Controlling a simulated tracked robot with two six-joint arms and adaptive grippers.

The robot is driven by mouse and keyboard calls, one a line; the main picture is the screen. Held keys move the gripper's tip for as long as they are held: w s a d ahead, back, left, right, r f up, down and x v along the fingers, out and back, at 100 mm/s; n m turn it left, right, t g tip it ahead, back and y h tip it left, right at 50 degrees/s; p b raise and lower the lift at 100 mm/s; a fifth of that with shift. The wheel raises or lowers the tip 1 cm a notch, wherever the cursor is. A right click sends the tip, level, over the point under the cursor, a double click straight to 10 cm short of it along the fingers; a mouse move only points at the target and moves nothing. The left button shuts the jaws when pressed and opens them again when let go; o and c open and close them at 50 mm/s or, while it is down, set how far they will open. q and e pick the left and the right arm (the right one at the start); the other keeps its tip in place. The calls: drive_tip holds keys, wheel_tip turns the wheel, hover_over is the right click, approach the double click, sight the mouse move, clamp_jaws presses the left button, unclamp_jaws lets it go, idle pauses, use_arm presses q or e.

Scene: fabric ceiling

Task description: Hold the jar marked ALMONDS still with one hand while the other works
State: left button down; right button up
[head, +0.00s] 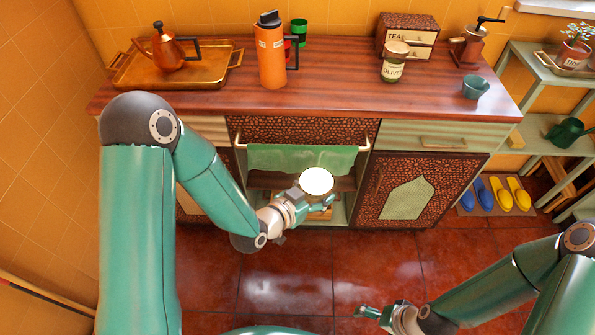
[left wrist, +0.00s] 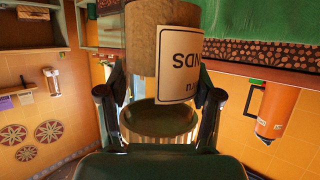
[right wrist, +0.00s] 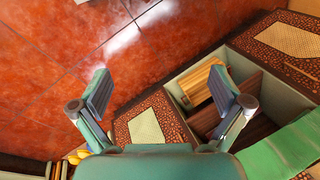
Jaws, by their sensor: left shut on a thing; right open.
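The jar marked ALMONDS (head: 316,181) is in my left gripper (head: 308,203), in front of the cabinet's open middle bay. From above it shows a pale round top. In the left wrist view the jar (left wrist: 154,45) appears upside down between the two fingers, with a tan body and a cream label (left wrist: 184,72) showing only the letters NDS and part of a smaller line. A dark round end (left wrist: 160,114) lies nearest the palm. My right gripper (head: 383,314) is low at the front right, apart from the jar. Its fingers are spread and empty in the right wrist view (right wrist: 160,92).
A green towel (head: 285,159) hangs on a rail behind the jar. The wooden counter (head: 335,75) bears an orange flask (head: 270,55), an OLIVES jar (head: 394,67), a copper teapot on a tray and a green cup (head: 475,87). The red floor (head: 370,270) between my arms is clear.

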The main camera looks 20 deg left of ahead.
drive_tip(key=w+a+r+m+g+h, duration=0.2)
drive_tip(key=w+r+m+g+h, duration=0.25)
drive_tip(key=w+r+m, duration=1.1)
wheel_tip(320, 180, up, 16)
drive_tip(key=n+t, duration=0.3)
drive_tip(key=t, duration=0.1)
hover_over(315, 195)
drive_tip(key=w+d, duration=0.2)
drive_tip(key=d, duration=0.2)
use_arm(q)
drive_tip(key=s+d+m+g+h, duration=0.1)
drive_tip(key=s+d+m+h, duration=0.2)
drive_tip(key=d, duration=0.2)
drive_tip(key=shift+s+d+f+g, duration=0.15)
drive_tip(key=shift+d+f+g, duration=0.1)
drive_tip(key=shift+d+g, duration=0.15)
use_arm(e)
wheel_tip(315, 195, down, 8)
drive_tip(key=shift+s, duration=0.35)
